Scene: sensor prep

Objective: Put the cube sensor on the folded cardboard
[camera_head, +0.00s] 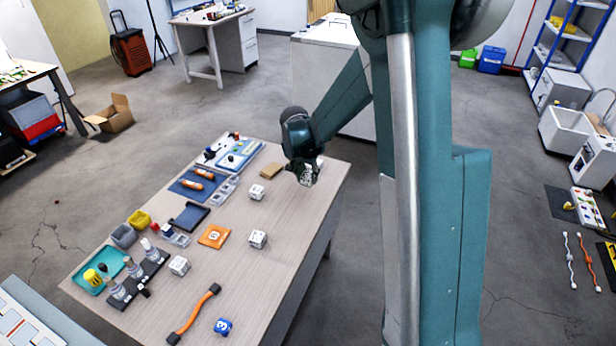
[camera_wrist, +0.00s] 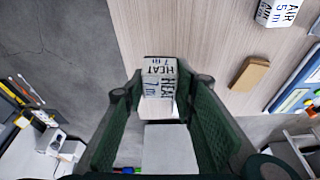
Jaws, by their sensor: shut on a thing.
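My gripper (camera_head: 305,176) is shut on a white cube sensor (camera_wrist: 158,90) marked "HEAT 7 m", which sits between the green fingers in the wrist view. In the head view my gripper mostly hides this cube, over the table's far right part. The folded cardboard (camera_head: 271,170) is a small flat brown piece on the table, just left of my gripper. It also shows in the wrist view (camera_wrist: 250,74), right of the held cube and apart from it. Nothing lies on it.
A light-blue board (camera_head: 236,152) lies close behind the cardboard. A blue mat (camera_head: 187,188) with orange items lies further left.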

